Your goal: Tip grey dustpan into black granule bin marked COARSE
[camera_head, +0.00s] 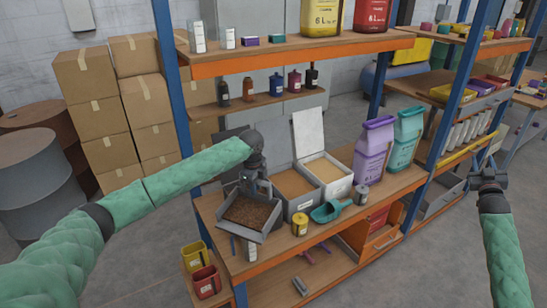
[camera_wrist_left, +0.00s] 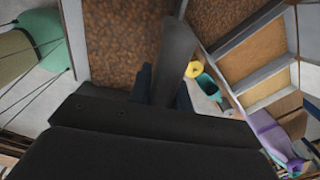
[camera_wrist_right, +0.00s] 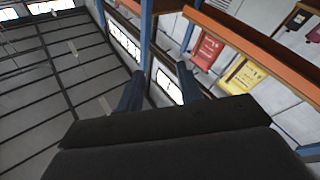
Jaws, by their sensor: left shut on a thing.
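The grey dustpan (camera_head: 276,213) is full of dark brown granules and hangs over the left end of the bench, close to level. My left gripper (camera_head: 252,188) is shut on its handle, and the grey handle (camera_wrist_left: 175,60) shows between the fingers in the left wrist view. A dark raised lid (camera_head: 230,147) stands behind the dustpan; the black bin and its COARSE mark are hidden from me. My right gripper (camera_head: 488,181) is open and empty, away at the right; its parted fingers show in the right wrist view (camera_wrist_right: 160,92).
A grey bin (camera_head: 300,204) of tan granules and a white bin (camera_head: 343,187) stand right of the dustpan. A blue post (camera_head: 181,105) rises behind my left arm.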

